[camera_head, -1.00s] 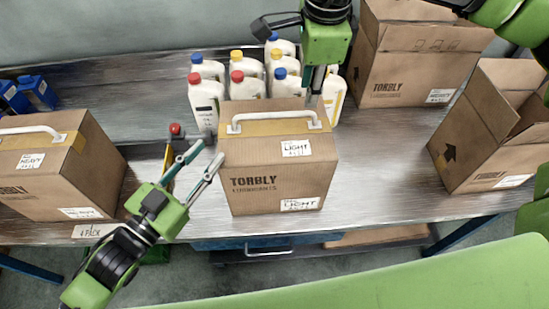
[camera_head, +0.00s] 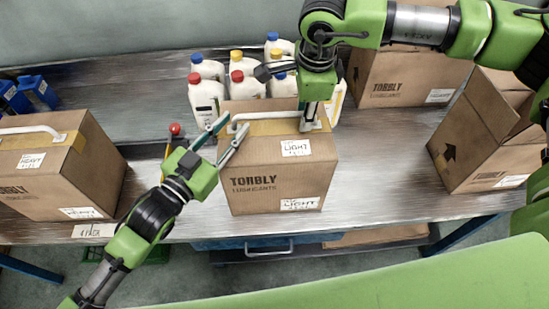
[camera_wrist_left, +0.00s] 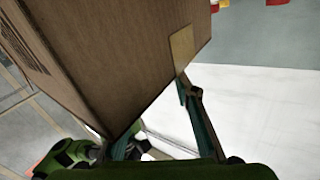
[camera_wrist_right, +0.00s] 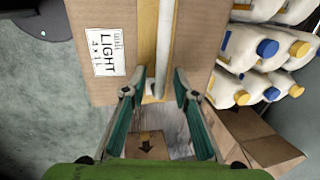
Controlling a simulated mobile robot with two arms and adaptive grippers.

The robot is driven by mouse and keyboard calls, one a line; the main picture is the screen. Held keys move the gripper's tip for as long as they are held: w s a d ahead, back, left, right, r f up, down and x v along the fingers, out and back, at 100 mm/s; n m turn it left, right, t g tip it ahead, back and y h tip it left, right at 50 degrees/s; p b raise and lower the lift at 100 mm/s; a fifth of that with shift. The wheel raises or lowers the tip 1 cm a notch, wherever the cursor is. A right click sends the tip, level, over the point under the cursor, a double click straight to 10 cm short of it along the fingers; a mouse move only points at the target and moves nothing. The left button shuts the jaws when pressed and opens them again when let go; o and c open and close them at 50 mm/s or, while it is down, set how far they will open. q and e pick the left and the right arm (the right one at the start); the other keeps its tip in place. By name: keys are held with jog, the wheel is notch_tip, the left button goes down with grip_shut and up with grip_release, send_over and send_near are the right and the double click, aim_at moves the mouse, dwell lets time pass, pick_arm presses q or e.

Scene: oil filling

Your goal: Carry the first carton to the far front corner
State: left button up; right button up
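The LIGHT carton (camera_head: 275,175), a closed brown box with a white top handle (camera_head: 265,117), stands at the middle of the table's front edge. My left gripper (camera_head: 235,121) is open at the left end of the carton's handle. In the left wrist view its spread fingers (camera_wrist_left: 160,120) are beside the carton (camera_wrist_left: 110,60), and the handle does not show. My right gripper (camera_head: 310,122) is over the handle's right end. In the right wrist view its fingers (camera_wrist_right: 155,95) are apart, with the white handle (camera_wrist_right: 165,50) running between them. Contact cannot be told.
A HEAVY carton (camera_head: 60,175) stands at the left. Several white bottles (camera_head: 205,98) stand behind the LIGHT carton. Open cartons stand at the back right (camera_head: 400,80) and right (camera_head: 475,155). Blue containers (camera_head: 38,92) are at the far left.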

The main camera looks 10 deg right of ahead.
pick_arm(q)
grip_shut()
pick_arm(e)
grip_shut()
